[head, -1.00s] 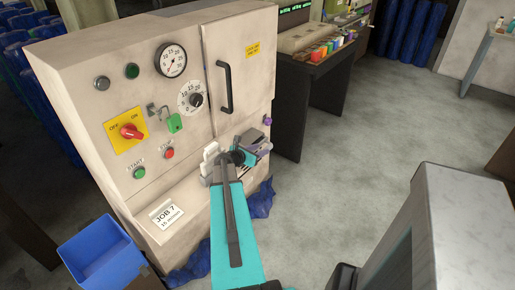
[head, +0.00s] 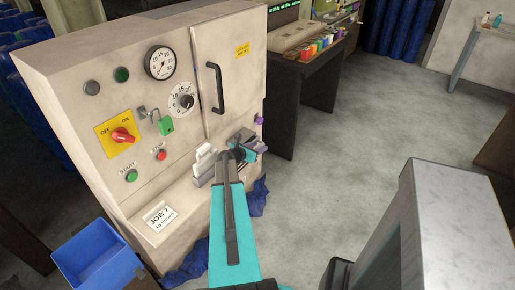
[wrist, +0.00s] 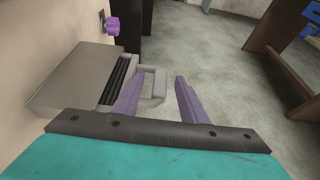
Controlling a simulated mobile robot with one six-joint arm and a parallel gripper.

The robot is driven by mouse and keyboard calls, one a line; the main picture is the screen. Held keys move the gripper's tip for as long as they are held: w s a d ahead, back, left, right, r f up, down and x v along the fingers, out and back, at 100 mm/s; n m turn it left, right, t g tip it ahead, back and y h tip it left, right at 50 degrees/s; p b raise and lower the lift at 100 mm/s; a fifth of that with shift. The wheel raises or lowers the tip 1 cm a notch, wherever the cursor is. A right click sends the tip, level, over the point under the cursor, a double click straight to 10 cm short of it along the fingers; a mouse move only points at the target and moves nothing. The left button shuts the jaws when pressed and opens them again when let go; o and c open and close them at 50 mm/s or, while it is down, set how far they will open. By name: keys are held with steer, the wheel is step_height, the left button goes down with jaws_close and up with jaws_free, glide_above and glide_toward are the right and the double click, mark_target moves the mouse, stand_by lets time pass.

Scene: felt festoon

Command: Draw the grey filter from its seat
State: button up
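The grey filter shows in the wrist view as a light grey loop handle (wrist: 153,84) at the dark slotted face of a grey box-shaped seat (wrist: 80,78) on the machine's side. My gripper (wrist: 159,78) is open, its two purple fingers apart with the handle seen between them. I cannot tell whether either finger touches it. In the head view my gripper (head: 247,152) is beside the grey seat (head: 243,136), at the lower right of the machine's front. My arm hides part of the filter there.
The beige machine (head: 150,100) has gauges, buttons and a red switch (head: 122,135). A purple knob (wrist: 112,26) is beyond the seat. A blue bin (head: 98,258) is at lower left. Grey floor (head: 340,150) at right is clear.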

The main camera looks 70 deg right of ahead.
jaws_close()
steer(key=shift+s, duration=0.15)
steer(key=shift+s+a, duration=0.15)
steer(key=shift+s, duration=0.3)
steer(key=shift+s+a+b, duration=0.3)
steer(key=shift+s, duration=1)
steer(key=s+a+b, duration=0.1)
steer(key=s, duration=0.5)
steer(key=shift+s+a, duration=0.2)
steer(key=shift+a, duration=0.2)
stand_by(1.5)
